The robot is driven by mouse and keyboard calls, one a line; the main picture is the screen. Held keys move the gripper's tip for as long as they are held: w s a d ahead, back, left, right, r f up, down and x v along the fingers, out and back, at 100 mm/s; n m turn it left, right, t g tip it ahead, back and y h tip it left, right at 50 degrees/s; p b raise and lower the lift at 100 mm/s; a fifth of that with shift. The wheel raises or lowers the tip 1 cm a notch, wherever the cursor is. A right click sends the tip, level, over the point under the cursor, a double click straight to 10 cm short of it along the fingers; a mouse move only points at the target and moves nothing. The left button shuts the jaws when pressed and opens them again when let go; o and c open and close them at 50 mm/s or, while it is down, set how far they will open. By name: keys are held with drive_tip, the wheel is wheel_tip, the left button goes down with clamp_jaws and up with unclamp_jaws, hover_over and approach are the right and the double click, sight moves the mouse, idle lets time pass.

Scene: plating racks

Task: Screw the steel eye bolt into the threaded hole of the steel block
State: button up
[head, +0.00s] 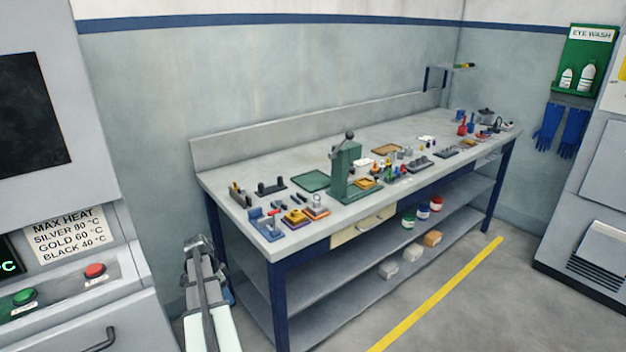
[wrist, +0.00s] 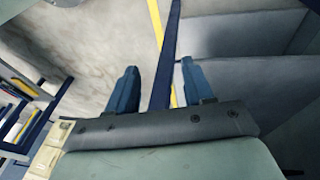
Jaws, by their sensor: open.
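My gripper (wrist: 158,66) shows in the wrist view with its two blue fingers apart and nothing between them. It points past the bench's edge toward the floor, away from the bench-top items. In the head view my arm is low beside the near left end of the workbench (head: 222,182), and its fingers cannot be made out clearly. Many small parts lie on the bench top. I cannot tell which of them is the steel eye bolt or the steel block at this size.
A green press (head: 343,172) stands mid-bench, with a green tray (head: 311,181) to its left. Small fixtures crowd the near left corner. A dark blue bench leg (wrist: 165,62) shows between my fingers. A grey machine (head: 70,190) stands at left. Floor along the yellow line (head: 440,290) is clear.

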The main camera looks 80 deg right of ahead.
drive_tip(key=w+d+r+m+t+h, duration=0.1)
drive_tip(key=w+d+r+m+t, duration=0.15)
drive_tip(key=d+r, duration=0.8)
wheel_tip(320, 180, up, 28)
drive_tip(key=m, duration=1.2)
hover_over(317, 200)
drive_tip(key=w+a, duration=0.1)
drive_tip(key=a, duration=0.2)
drive_tip(key=shift+h, duration=0.3)
drive_tip(key=d+f, duration=0.1)
drive_tip(key=f, duration=0.8)
drive_tip(key=s+d+f, duration=0.1)
drive_tip(key=f, duration=0.3)
drive_tip(key=shift+d+f, duration=0.3)
drive_tip(key=shift+f, duration=0.1)
